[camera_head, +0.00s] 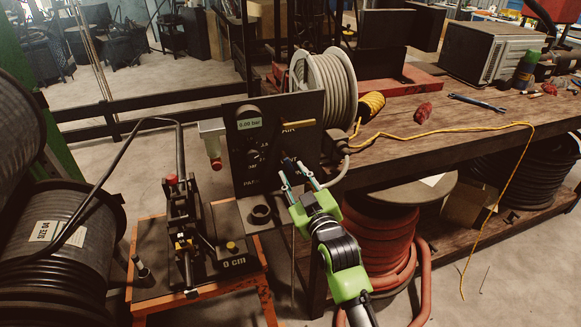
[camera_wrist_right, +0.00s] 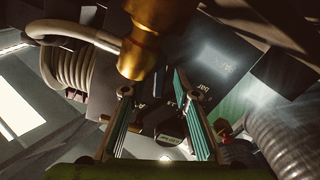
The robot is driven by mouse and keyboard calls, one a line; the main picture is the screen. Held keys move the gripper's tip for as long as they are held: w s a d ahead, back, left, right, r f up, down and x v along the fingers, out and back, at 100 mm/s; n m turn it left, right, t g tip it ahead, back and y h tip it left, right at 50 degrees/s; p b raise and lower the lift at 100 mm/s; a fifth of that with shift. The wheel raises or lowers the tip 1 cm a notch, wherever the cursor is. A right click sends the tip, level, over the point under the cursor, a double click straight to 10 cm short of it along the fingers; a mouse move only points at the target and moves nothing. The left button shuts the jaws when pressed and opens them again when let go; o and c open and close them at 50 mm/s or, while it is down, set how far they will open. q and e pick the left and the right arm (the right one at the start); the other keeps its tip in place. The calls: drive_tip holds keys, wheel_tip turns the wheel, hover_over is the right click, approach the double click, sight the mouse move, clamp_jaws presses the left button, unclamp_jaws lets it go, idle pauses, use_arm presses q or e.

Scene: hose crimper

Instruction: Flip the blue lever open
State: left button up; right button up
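A dark control panel (camera_head: 250,165) with a small lit readout (camera_head: 249,123) of 0.00 bar stands at the bench's left end. A brass fitting (camera_head: 298,124) sticks out of its upper right part; it looms large in the right wrist view (camera_wrist_right: 150,40). My right gripper (camera_head: 287,167) is open in front of the panel, below the brass fitting. Its two fingers (camera_wrist_right: 152,88) are apart in the wrist view. A small dark, bluish part (camera_head: 288,156) shows near the fingertips; I cannot tell whether it is the blue lever or whether a finger touches it. My left gripper is out of view.
A crimping device (camera_head: 180,215) stands on an orange-edged stand left of the panel. A beige hose reel (camera_head: 325,85) is behind the panel on the wooden bench (camera_head: 430,145). Red hose coils (camera_head: 375,240) lie below the bench, right of my arm. Black hose reels (camera_head: 60,240) fill the left.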

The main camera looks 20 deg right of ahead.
sight(289, 170)
drive_tip(key=shift+w, duration=1.5)
clamp_jaws()
drive_tip(key=shift+a+r+m+p, duration=0.1)
drive_tip(key=shift+a+m+p, duration=0.3)
drive_tip(key=shift+m+p, duration=0.65)
drive_tip(key=shift+a+m+p, duration=0.3)
drive_tip(key=shift+m, duration=0.85)
drive_tip(key=shift+f, duration=0.2)
unclamp_jaws()
